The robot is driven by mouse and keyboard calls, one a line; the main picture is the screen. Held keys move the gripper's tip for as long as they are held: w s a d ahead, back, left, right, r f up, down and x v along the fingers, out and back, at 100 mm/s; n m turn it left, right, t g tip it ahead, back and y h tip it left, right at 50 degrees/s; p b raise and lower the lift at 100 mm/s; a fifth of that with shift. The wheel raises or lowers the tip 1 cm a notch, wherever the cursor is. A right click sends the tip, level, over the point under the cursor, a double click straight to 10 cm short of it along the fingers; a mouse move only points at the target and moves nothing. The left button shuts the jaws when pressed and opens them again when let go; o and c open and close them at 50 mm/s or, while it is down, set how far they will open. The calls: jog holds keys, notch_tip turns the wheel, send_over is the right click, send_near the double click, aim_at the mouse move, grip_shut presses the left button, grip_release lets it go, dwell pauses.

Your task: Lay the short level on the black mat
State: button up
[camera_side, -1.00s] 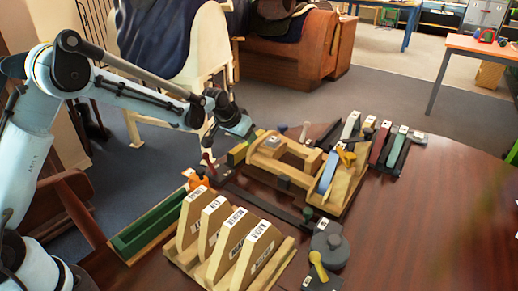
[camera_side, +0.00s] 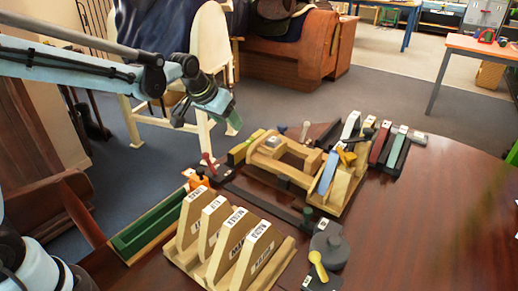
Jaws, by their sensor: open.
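My gripper (camera_side: 228,112) is open and raised in the air at upper left of centre, beyond the table's far edge in the picture. I see nothing held in it, though its fingertips are small. A yellow bar with dark parts (camera_side: 240,150), which looks like the short level, lies at the left end of the wooden saddle fixture (camera_side: 290,160). The gripper is above it and apart from it. A flat dark piece (camera_side: 326,134) behind the fixture may be the black mat; I cannot tell for sure.
A wooden rack of labelled upright boards (camera_side: 225,240) stands in front. A green trough (camera_side: 150,228) is at left, with a red-knobbed lever (camera_side: 208,160) nearby. A round grey piece (camera_side: 330,244) and several coloured blocks stand right. The table (camera_side: 440,220) is clear at far right.

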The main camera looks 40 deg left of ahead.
jog(key=s+d, duration=0.2)
jog(key=s, duration=1.9)
jog(key=shift+r+t, duration=0.3)
jog(key=shift+r, duration=0.1)
jog(key=shift+s, duration=0.1)
